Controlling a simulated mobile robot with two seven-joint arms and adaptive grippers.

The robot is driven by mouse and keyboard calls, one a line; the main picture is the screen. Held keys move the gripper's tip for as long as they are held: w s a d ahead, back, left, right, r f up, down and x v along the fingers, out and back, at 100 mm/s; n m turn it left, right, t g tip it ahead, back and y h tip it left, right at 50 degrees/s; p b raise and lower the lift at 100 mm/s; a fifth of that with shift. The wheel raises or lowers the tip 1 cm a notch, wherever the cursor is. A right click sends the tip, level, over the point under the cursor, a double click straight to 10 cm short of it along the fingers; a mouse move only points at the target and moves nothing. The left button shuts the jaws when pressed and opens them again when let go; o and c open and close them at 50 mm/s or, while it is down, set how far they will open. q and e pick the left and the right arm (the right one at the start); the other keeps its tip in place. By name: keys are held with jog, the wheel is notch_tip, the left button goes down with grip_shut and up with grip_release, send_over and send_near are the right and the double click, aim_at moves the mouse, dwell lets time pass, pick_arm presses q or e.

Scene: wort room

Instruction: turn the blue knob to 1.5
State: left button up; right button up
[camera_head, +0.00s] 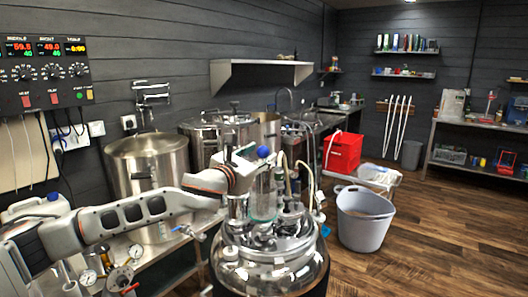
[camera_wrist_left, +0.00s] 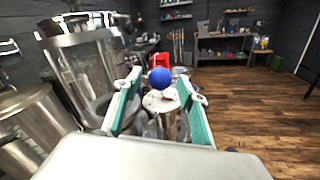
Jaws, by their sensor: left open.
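The blue knob (camera_head: 263,152) is a small round ball at the top of the shiny steel vessel's fittings in the head view. It also shows in the left wrist view (camera_wrist_left: 160,78), lying between the two teal-padded fingertips in the picture. My left gripper (camera_wrist_left: 159,88) is open, with one finger on each side of the knob and gaps on both sides. Whether the fingertips reach as far as the knob, I cannot tell. In the head view my left arm reaches in from the left to the knob. My right gripper is not in view. No scale on the knob is readable.
A steel vessel (camera_head: 270,262) with glass and hose fittings stands under the knob. A control panel (camera_head: 46,72) hangs at the left, beside steel kettles (camera_head: 150,165). A grey bucket (camera_head: 364,222) and a red box (camera_head: 343,151) are at the right. Wooden floor is free beyond.

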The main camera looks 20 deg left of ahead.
pick_arm(q)
jog(key=shift+w+d, duration=0.2)
jog(key=shift+w, duration=0.9)
jog(key=c, duration=1.1)
